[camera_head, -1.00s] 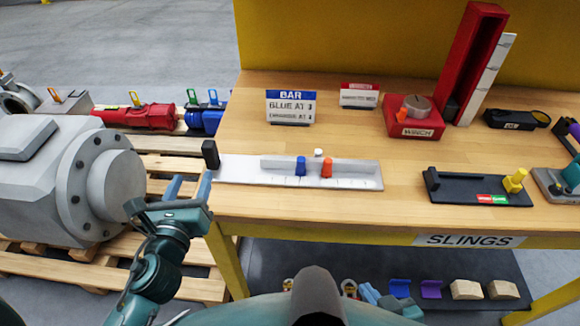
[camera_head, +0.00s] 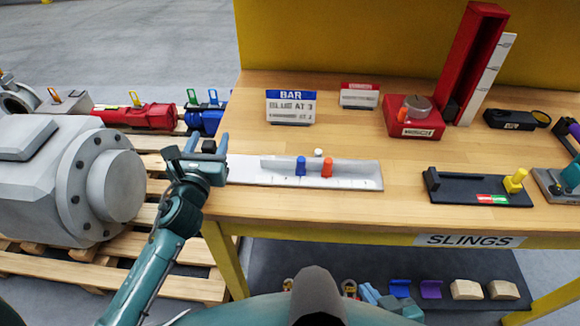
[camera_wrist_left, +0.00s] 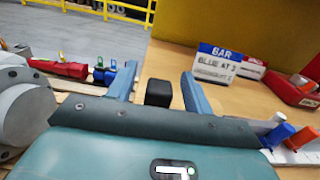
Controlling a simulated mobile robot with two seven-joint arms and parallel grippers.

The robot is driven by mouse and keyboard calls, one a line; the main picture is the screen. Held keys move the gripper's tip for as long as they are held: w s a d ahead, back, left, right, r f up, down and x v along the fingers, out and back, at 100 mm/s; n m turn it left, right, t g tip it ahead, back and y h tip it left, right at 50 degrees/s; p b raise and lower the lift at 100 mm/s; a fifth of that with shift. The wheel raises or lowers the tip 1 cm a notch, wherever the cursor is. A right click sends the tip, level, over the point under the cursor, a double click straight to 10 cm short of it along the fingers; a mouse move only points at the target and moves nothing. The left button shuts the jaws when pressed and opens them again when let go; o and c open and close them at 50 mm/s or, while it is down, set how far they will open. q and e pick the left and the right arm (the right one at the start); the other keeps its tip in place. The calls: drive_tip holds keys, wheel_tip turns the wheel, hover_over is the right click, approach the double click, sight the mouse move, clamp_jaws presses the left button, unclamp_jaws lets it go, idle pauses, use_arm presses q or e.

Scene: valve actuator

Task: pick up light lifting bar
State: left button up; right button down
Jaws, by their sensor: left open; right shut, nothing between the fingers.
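The light lifting bar (camera_head: 345,184) appears to be the long white piece lying along the table's front left. It has a raised rail, a blue slider (camera_head: 301,166) and an orange slider (camera_head: 328,167). A black block (camera_head: 209,147) stands at its left end. My left gripper (camera_head: 208,139) is open at that end. In the left wrist view, the black block (camera_wrist_left: 158,93) shows between the fingers of my left gripper (camera_wrist_left: 159,72), with gaps on both sides. The gripper hides the bar's left end.
A BAR sign (camera_head: 291,106) reads "BLUE AT 3". A large grey flanged body (camera_head: 75,180) sits on pallets at left.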

use_arm(q)
drive_tip(key=shift+w, duration=0.8)
drive_tip(key=shift+c, duration=0.3)
clamp_jaws()
drive_tip(key=shift+r, duration=0.1)
